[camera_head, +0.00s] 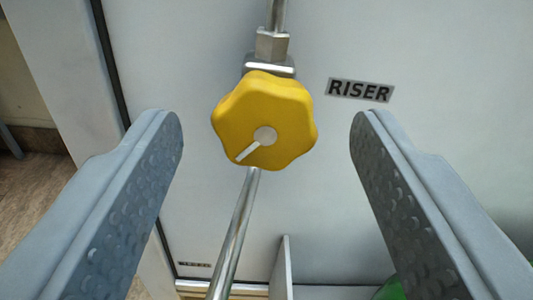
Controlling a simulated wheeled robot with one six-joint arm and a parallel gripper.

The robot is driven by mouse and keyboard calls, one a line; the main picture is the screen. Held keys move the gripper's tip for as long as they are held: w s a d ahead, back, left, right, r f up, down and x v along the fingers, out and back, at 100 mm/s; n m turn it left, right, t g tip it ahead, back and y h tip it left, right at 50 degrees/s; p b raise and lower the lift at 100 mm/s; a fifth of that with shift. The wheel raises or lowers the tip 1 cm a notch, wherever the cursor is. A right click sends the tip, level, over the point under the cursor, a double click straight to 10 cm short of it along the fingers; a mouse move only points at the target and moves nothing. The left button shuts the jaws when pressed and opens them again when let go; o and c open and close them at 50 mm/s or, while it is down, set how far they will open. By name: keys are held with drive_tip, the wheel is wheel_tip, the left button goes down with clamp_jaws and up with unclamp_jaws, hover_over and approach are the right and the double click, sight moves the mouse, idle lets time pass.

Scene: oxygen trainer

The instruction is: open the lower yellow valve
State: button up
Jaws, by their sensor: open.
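A yellow lobed valve knob (285,105) is in the upper middle of the head camera view. It has a grey round centre and a white pointer mark aimed to the lower left. It sits on a metal pipe fitting in front of a pale panel. My gripper (266,135) is open, with one grey finger on each side of the knob. Clear gaps show between the knob and both fingers, and neither appears to touch it. No second yellow valve shows, so I cannot tell from this view alone whether this is the lower one.
A metal pipe (234,235) runs down from the knob, and another enters from above. A "RISER" label (360,90) is on the panel at right. A thin upright plate (284,265) stands below. A green object (391,289) is partly hidden behind the right finger.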

drive_tip(key=s+d, duration=0.1)
drive_tip(key=s, duration=1.2)
drive_tip(key=shift+s, duration=0.4)
drive_tip(key=shift+w, duration=0.1)
